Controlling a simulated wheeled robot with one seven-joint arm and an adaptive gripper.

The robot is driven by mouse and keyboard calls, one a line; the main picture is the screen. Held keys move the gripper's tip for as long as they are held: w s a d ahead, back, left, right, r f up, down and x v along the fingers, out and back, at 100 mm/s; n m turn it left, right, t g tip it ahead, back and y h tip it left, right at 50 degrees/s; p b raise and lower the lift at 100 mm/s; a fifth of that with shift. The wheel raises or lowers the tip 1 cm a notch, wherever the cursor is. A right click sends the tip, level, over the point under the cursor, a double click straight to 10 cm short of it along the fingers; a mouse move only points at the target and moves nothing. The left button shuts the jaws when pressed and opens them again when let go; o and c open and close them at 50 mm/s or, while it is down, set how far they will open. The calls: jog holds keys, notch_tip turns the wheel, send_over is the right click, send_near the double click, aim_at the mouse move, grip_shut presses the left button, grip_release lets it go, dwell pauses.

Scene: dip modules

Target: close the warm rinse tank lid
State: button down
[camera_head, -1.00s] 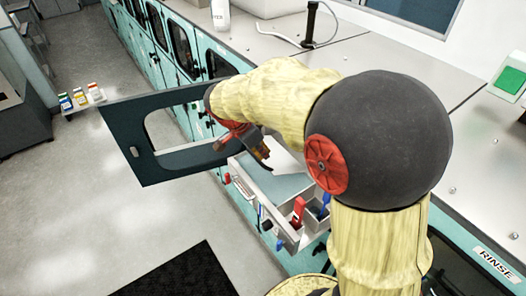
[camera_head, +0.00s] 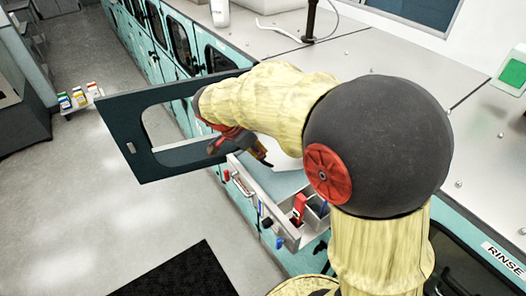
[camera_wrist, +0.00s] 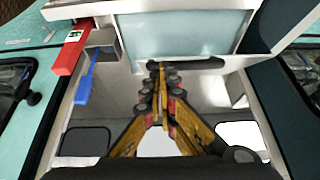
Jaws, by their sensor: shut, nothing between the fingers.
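A dark teal panel with a large window cut-out (camera_head: 120,147) stands swung open from the teal machine front in the head view. I cannot tell whether it is the warm rinse tank lid. My gripper (camera_head: 264,160) is to the right of this panel, above a pale tray fixed to the machine front (camera_head: 240,172). In the wrist view my gripper (camera_wrist: 157,68) is shut and empty, its fingertips near a dark bar (camera_wrist: 187,64) at the edge of a pale blue-grey surface (camera_wrist: 185,34). I cannot tell whether they touch. My arm hides part of the machine.
A RINSE label (camera_head: 503,263) is at lower right. A dark mat (camera_head: 180,275) lies on the floor.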

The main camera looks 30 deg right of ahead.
jog(key=shift+a+f, duration=0.1)
jog(key=shift+f, duration=0.1)
jog(key=a+f+h+b, duration=0.1)
jog(key=f+b, duration=0.1)
jog(key=b, duration=0.3)
jog(key=a+f+h+b, duration=0.1)
jog(key=a+f+b, duration=0.1)
jog(key=f+b, duration=0.1)
jog(key=a+f+h+b, duration=0.1)
jog(key=f+h+b, duration=0.1)
jog(key=b, duration=0.4)
jog(key=shift+a+f+b, duration=0.3)
jog(key=shift+a+f, duration=0.05)
jog(key=shift+f, duration=0.3)
jog(key=f+b, duration=0.2)
jog(key=b, duration=0.1)
jog(key=shift+s+a+f, duration=0.1)
jog(key=shift+a+f, duration=0.2)
jog(key=shift+a, duration=0.1)
